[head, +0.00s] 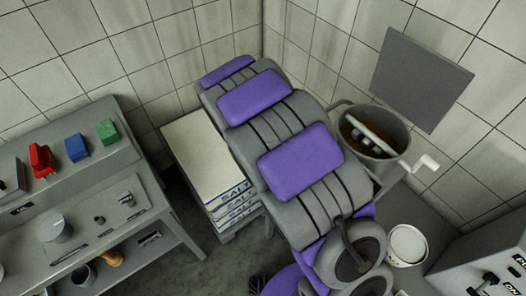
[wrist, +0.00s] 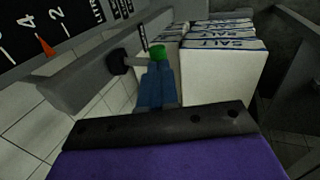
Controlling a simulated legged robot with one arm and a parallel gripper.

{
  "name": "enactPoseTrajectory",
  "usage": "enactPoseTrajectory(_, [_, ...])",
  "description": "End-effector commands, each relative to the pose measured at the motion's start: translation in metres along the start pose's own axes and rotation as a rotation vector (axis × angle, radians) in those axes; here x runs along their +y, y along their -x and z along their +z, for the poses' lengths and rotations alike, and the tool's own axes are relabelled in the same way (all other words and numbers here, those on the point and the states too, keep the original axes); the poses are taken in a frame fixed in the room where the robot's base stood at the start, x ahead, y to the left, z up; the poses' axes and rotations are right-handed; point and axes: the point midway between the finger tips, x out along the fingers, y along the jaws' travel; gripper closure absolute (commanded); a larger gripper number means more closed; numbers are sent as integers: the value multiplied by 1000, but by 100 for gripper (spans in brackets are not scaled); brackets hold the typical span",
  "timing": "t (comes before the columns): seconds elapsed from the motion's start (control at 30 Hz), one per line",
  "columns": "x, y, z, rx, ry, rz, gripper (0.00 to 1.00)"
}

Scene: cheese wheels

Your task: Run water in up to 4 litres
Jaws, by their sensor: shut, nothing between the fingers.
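In the wrist view, my gripper (wrist: 157,88) shows as blue fingers, shut with nothing between them. Just beyond their tips is a green cap (wrist: 157,50). A grey stem runs from the cap towards a black round fitting (wrist: 118,62) on the grey panel edge. I cannot tell whether the fingers touch the cap. At upper left is a black litre scale (wrist: 75,14) with marks 2 and 4. Its orange pointer (wrist: 45,46) stands between these two marks. No water shows. In the head view, my arm hides the gripper.
Stacked salt boxes (wrist: 225,75) stand beyond the gripper, also in the head view (head: 205,150). A bench (head: 110,210) with red, blue and green blocks is at left. A pot (head: 375,140) with a crank is at right, beside a grey board (head: 420,78).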

Motion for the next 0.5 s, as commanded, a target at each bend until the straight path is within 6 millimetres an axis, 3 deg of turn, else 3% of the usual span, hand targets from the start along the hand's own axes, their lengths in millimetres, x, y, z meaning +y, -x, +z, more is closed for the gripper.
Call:
enactPoseTrajectory(0.33, [1, 2, 0, 0, -1, 0, 100])
enactPoseTrajectory(0.5, [7, 17, -1, 1, -2, 0, 100])
